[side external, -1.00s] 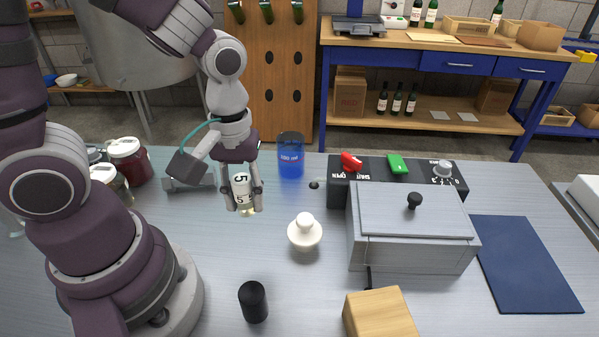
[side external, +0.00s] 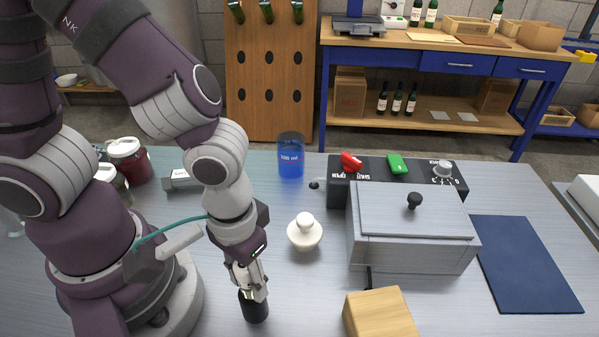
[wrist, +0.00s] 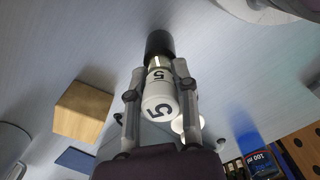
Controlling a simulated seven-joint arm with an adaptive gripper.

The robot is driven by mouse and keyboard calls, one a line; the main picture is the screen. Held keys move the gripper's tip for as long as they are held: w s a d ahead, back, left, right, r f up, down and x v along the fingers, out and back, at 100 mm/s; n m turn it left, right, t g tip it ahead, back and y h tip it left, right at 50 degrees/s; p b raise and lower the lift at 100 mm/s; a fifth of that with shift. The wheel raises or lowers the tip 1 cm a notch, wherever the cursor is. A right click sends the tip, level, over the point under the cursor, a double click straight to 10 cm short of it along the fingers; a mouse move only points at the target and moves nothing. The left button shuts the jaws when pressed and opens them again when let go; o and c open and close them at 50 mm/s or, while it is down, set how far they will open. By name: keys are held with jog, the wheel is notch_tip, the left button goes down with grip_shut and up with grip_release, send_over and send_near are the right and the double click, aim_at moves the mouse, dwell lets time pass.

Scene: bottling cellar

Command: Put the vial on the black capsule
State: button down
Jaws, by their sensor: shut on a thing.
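The vial (wrist: 159,104), white with black "5" marks and a clear, yellowish end, is held between the two fingers of my gripper (wrist: 160,68) in the wrist view. The black capsule (wrist: 159,43) lies straight beyond the vial's clear end there. In the side view my gripper (side external: 253,290) points down right over the black capsule (side external: 255,313), which stands upright on the table. The fingers mostly hide the vial there. I cannot tell whether the vial touches the capsule's top or hangs just above it.
A white knobbed stopper (side external: 304,233) stands behind the capsule. A wooden block (side external: 380,315) and a grey lidded box (side external: 412,240) are to the right. A blue beaker (side external: 290,158) and lidded jars (side external: 128,160) stand farther back.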

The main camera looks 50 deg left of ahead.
jog(key=c, duration=0.9)
grip_release()
jog(key=shift+f, duration=0.1)
notch_tip(320, 180, up, 12)
jog(key=shift+f, duration=0.25)
jog(key=shift+r, duration=0.35)
jog(key=w+a+r+m+t, duration=0.1)
jog(key=a+t, duration=0.1)
jog(key=a, duration=0.1)
jog(key=w+a+t, duration=0.1)
jog(key=w+a, duration=0.1)
jog(key=a, duration=0.2)
jog(key=w+a+r+m+t, duration=0.1)
jog(key=a+t, duration=0.1)
jog(key=a, duration=0.1)
jog(key=shift+w+a+r+m+t, duration=0.25)
jog(key=shift+a+r+m+t, duration=0.05)
